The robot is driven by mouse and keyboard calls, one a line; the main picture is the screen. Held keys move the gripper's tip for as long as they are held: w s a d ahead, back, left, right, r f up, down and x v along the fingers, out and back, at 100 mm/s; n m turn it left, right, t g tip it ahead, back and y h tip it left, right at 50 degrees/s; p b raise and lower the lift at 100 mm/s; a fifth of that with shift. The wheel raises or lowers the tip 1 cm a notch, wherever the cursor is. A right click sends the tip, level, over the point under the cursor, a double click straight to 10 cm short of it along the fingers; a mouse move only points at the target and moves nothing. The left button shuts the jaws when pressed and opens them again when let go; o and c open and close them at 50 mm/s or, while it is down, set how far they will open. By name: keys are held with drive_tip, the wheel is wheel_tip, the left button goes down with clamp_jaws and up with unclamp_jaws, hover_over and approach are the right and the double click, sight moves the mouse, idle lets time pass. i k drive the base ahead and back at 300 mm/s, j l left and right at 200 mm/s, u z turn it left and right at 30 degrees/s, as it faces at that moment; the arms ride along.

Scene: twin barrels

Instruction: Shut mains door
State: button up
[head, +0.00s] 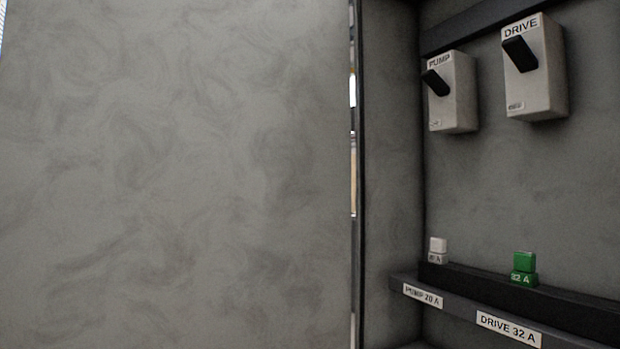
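A large flat grey panel (175,180), which looks like the mains door swung open, fills the left of the head view. A thin gap at its right edge separates it from the grey cabinet (392,190), whose inside is open to view on the right. The door's outer edge and any handle are not in view. My gripper is not in view.
Inside the cabinet are a PUMP switch (453,92) and a DRIVE switch (536,70), both with black levers. Below, a dark rail (560,305) labelled PUMP 20 A and DRIVE 32 A carries a white fuse (438,250) and a green fuse (524,268).

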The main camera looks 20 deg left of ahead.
sight(174, 173)
drive_tip(key=j+z, duration=0.2)
drive_tip(key=j, duration=0.3)
drive_tip(key=k+j+z, duration=0.2)
drive_tip(key=j, duration=0.25)
drive_tip(key=k+j+z, duration=0.2)
drive_tip(key=j, duration=0.25)
drive_tip(key=j+z, duration=0.2)
drive_tip(key=j, duration=0.25)
drive_tip(key=k+j+z, duration=0.15)
drive_tip(key=j, duration=0.25)
drive_tip(key=k+j+z, duration=0.4)
drive_tip(key=j, duration=0.3)
drive_tip(key=k+j, duration=0.55)
drive_tip(key=j, duration=0.15)
drive_tip(key=k+j, duration=0.55)
drive_tip(key=j+z, duration=0.05)
drive_tip(key=j, duration=0.1)
